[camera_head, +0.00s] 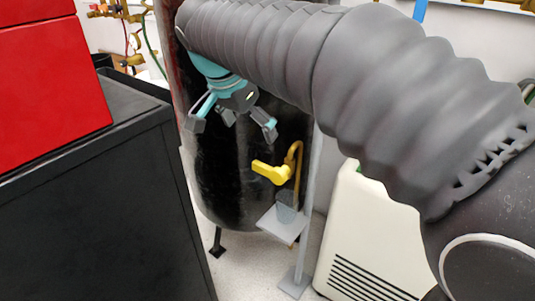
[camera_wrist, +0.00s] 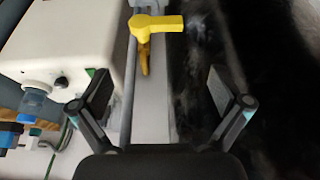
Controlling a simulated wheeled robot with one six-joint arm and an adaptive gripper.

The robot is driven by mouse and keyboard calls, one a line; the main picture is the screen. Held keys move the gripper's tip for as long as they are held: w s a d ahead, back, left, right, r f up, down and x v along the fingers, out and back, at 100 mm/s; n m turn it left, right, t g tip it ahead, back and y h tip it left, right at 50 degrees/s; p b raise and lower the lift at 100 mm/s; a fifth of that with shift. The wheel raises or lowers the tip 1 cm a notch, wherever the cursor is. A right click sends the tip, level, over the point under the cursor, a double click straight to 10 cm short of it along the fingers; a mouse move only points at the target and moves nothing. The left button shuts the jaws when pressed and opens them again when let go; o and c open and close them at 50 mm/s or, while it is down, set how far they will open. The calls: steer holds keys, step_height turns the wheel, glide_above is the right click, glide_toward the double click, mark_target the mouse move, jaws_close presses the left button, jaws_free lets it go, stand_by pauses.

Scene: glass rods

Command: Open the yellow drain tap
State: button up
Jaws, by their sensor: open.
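The yellow drain tap (camera_head: 271,172) is at the lower front of a black tank (camera_head: 230,180), beside a brass-coloured pipe (camera_head: 297,165) that curves down. In the wrist view the tap (camera_wrist: 158,24) shows at the top, beyond the fingertips and between their lines. My gripper (camera_head: 232,128) is open and empty, up and to the left of the tap in the head view, in front of the tank. Both fingers of my gripper (camera_wrist: 160,90) show spread apart in the wrist view, touching nothing. Where the tap joins the tank is hard to make out.
A clear cup (camera_head: 286,213) stands on a small grey shelf (camera_head: 268,222) on a thin post, below the pipe. A black cabinet (camera_head: 90,200) with a red box (camera_head: 50,85) is at left. A white vented unit (camera_head: 365,245) stands at right.

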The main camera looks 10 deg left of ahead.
mark_target(267, 166)
steer(key=b+x, duration=0.1)
steer(key=x, duration=1.2)
steer(key=shift+w+f, duration=0.25)
steer(key=shift+f, duration=0.05)
steer(key=c, duration=1.6)
steer(key=shift+w, duration=0.1)
steer(key=shift+c, duration=0.2)
